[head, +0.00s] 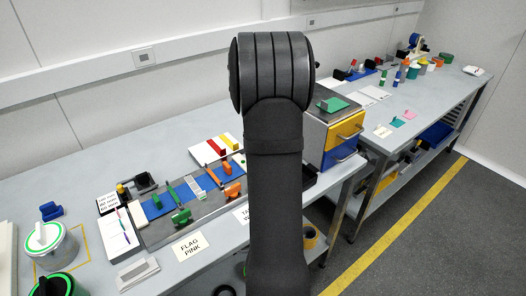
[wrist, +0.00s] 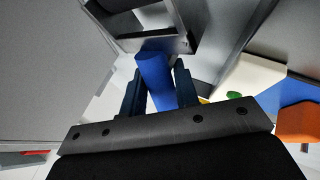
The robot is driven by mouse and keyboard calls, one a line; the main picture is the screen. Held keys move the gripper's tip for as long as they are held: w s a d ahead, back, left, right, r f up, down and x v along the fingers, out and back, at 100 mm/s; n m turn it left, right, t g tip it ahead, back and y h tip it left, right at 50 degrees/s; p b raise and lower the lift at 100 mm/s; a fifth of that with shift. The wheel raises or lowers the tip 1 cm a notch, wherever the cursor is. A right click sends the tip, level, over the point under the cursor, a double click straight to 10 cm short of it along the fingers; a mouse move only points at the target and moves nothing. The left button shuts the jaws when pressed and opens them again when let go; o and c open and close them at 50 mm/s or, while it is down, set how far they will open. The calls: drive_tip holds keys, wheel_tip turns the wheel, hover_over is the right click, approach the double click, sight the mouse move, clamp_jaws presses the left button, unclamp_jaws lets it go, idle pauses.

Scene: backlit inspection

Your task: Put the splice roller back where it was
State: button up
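My gripper (wrist: 159,68) shows in the wrist view, with a dark finger on each side of a blue rounded piece (wrist: 154,82). The fingers appear closed on this piece, which looks like the handle of the splice roller; its far end is not clear. Just beyond it is a grey holder (wrist: 165,43) with a dark hollow. I cannot tell whether the blue piece touches the holder. In the head view my arm stands across the middle and hides my gripper and the blue piece.
An orange block (wrist: 298,122) and a cream block lie to the right in the wrist view. In the head view, a dark board (head: 155,236) carries green and orange clamps. A drawer cabinet (head: 338,140) stands right of my arm. Buckets stand at the left front.

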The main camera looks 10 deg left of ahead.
drive_tip(key=o, duration=0.3)
drive_tip(key=shift+r, duration=0.25)
drive_tip(key=v, duration=1.2)
drive_tip(key=shift+w+f, duration=0.1)
drive_tip(key=shift+f, duration=0.05)
drive_tip(key=x, duration=1.2)
drive_tip(key=shift+f, duration=0.15)
drive_tip(key=shift+r, duration=0.2)
